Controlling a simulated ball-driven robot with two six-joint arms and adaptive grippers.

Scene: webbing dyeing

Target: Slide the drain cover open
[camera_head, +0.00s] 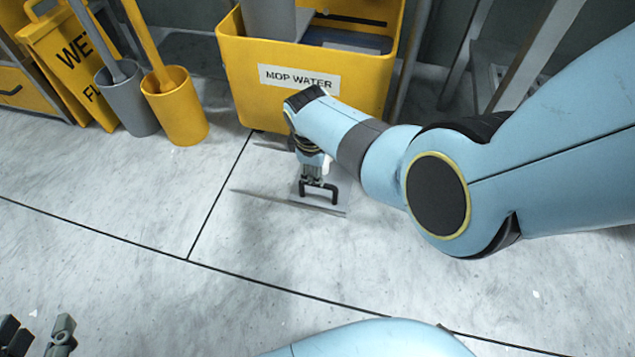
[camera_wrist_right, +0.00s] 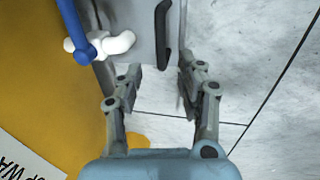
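The drain cover is a flat grey plate with a black handle, lying in the floor in front of the yellow mop bin. In the head view the handle (camera_head: 320,200) stands up near the cover's front edge. In the right wrist view the cover (camera_wrist_right: 142,18) is at the top, with its handle (camera_wrist_right: 163,38) upright in the picture. My right gripper (camera_wrist_right: 160,75) is open, its fingers apart on either side of the handle's near end; I see no grip on it. My left gripper (camera_head: 38,338) is open and empty at the bottom left, far from the cover.
The yellow mop water bin (camera_head: 325,85) stands right behind the cover. A grey bucket (camera_head: 127,103), a yellow bucket (camera_head: 175,108) and a yellow wet floor sign (camera_head: 72,60) stand at the left. A blue and white fitting (camera_wrist_right: 98,44) is beside the cover. The front floor is clear.

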